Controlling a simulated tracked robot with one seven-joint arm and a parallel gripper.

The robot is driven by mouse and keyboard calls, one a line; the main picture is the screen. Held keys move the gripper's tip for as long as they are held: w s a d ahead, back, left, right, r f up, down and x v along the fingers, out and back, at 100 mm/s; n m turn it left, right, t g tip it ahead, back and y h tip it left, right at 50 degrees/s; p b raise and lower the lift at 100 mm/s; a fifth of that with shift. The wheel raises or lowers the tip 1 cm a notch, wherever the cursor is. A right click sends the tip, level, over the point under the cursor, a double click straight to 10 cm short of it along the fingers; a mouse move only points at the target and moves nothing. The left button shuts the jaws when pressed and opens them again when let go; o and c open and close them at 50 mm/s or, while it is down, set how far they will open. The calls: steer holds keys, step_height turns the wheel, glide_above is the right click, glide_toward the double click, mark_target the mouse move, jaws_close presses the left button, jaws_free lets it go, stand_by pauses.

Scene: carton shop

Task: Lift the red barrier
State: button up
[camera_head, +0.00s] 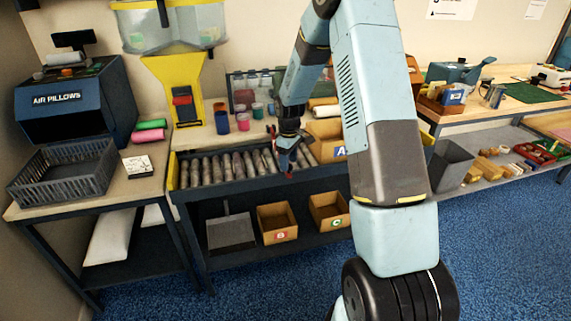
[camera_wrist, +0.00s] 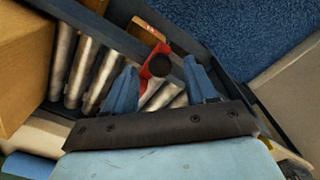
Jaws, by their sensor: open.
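The red barrier (camera_wrist: 148,82) shows in the wrist view as a red piece with a dark round knob, at the rollers near the conveyor's edge. My gripper (camera_wrist: 161,78) is open, with one blue finger on each side of the red piece. I cannot tell whether either finger touches it. In the head view my gripper (camera_head: 289,160) points down over the right part of the roller conveyor (camera_head: 222,183). Only small bits of red show around it there, and most of the barrier is hidden.
A cardboard box marked A (camera_head: 326,150) stands just right of my gripper. Boxes marked B (camera_head: 277,236) and C (camera_head: 336,224) sit on the lower shelf. Coloured cups (camera_head: 243,121) stand behind the conveyor. A dark crate (camera_head: 66,190) is on the left table.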

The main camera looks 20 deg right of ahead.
steer(key=shift+f, duration=0.7)
jaws_close()
